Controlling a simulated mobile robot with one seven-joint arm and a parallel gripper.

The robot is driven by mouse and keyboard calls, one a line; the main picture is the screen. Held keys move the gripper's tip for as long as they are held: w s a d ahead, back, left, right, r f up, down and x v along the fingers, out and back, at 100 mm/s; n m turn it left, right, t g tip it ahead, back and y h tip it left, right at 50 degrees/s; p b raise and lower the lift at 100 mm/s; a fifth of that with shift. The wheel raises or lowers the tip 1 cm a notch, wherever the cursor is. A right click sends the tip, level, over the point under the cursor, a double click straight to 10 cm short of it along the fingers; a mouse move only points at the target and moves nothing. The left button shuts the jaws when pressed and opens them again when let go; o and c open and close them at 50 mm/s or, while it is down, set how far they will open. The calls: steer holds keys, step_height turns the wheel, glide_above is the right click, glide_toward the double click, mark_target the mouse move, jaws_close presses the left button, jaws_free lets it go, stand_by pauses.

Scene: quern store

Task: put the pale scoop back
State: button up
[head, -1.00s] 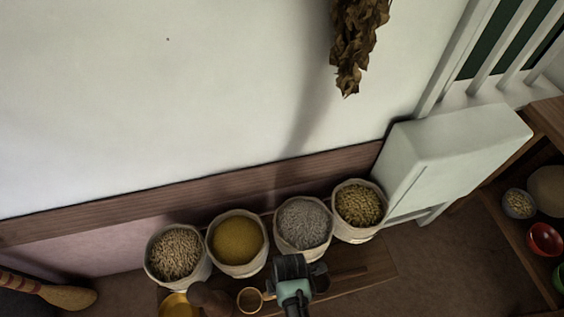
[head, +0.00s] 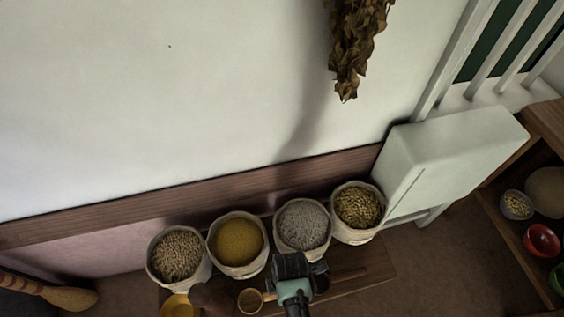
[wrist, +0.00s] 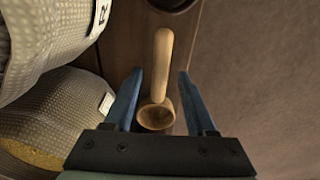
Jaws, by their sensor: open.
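The pale scoop (wrist: 162,62) lies on a brown wooden bench in the wrist view, its handle pointing up the picture and its bowl nearer me. My gripper (wrist: 159,76) is open, with one blue finger on each side of the scoop and gaps between. In the head view my gripper (head: 291,268) is in front of the sacks, its fingertips hidden. The scoop's round bowl (head: 250,301) shows just left of it; its handle is hidden there.
A yellow bowl (head: 178,306) and a brown rounded thing (head: 210,299) are left.

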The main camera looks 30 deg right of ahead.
step_height(320, 180, up, 10)
steer(key=p, duration=0.4)
steer(key=shift+d, duration=0.3)
steer(key=shift+s, duration=0.1)
